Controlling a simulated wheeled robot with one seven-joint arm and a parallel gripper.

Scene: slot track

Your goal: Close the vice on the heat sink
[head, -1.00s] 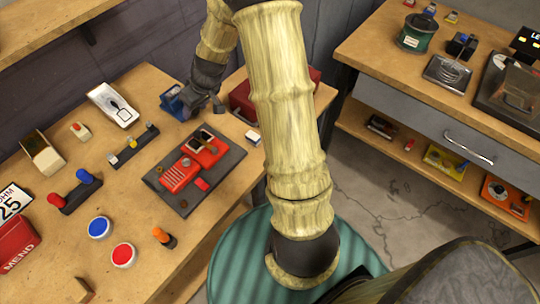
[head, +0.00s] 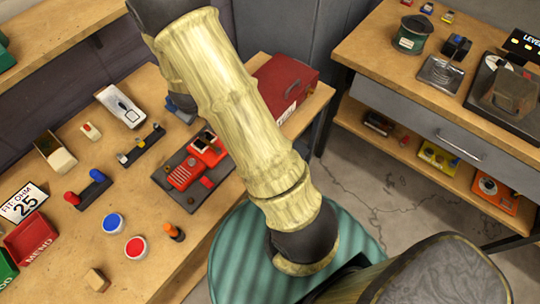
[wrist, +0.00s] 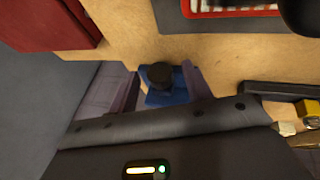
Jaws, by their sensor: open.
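A blue block that looks like the vice (head: 181,103) is at the back of the left bench, mostly covered by my arm in the head view. In the wrist view the blue vice (wrist: 180,96) shows below a dark round knob (wrist: 160,75). My gripper (wrist: 163,82) is open, with one finger on each side of the knob and the blue part. Whether a finger touches it I cannot tell. In the head view my gripper is hidden behind my arm. I cannot make out the heat sink.
A red ribbed device on a dark plate (head: 183,176) lies in front of the vice. A red toolbox (head: 284,88) stands to its right. A dark strip with small knobs (head: 140,148) and a white tray (head: 118,106) lie to its left.

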